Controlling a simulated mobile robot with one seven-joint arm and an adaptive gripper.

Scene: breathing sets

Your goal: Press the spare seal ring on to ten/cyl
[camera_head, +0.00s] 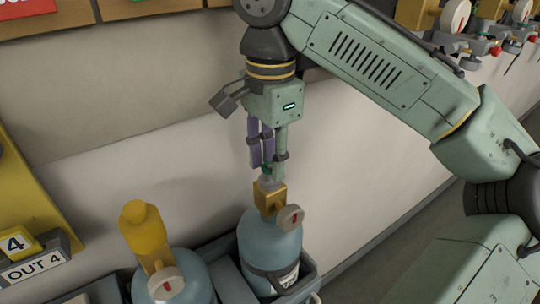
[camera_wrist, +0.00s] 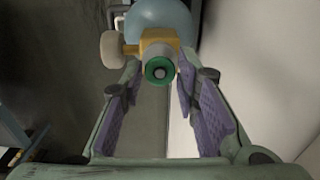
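The cylinder (camera_head: 270,239) is blue and stands upright in a dark holder, with a brass valve (camera_head: 271,197) and a round pale gauge (camera_head: 291,217) on top. Its valve has a grey stub pointing up at my gripper (camera_head: 267,166). In the wrist view, a green ring (camera_wrist: 159,68) lies at the end of the stub, looking centred on it. Whether it is fully seated I cannot tell. My gripper's purple-padded fingers (camera_wrist: 158,76) are spread on either side of the ring, with gaps showing, and hold nothing. The lettering on the cylinder's label is unreadable.
A second blue cylinder (camera_head: 180,277) with a yellow top (camera_head: 143,229) stands at the left. A yellow stand with an "OUT 4" sign (camera_head: 36,271) is further left. More valves with gauges (camera_head: 456,17) line the upper right. A pale wall is behind.

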